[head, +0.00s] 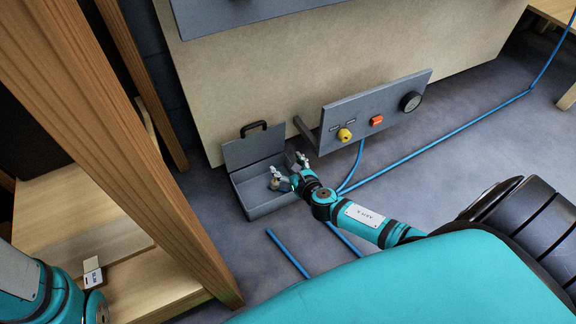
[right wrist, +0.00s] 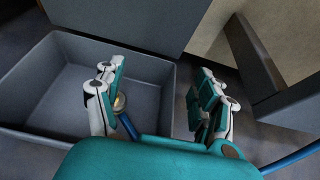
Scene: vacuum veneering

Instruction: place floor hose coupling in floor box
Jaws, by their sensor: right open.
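The grey floor box (head: 262,209) stands open on the floor with its lid raised; in the right wrist view its open tray (right wrist: 45,85) fills the left. The hose coupling (right wrist: 119,102), a small brass-coloured end on a blue hose (right wrist: 127,124), shows at the box's right side, close to the left finger. Whether it rests on the box bottom I cannot tell. My right gripper (head: 289,168) is over the box's right part, fingers spread; it also shows in the right wrist view (right wrist: 158,88). My left gripper is out of view; only its arm shows.
A grey panel (head: 362,118) with a yellow knob, an orange switch and a gauge (head: 410,102) stands right of the box. Blue hoses (head: 440,135) run along the floor. A wooden post (head: 120,130) rises at the left.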

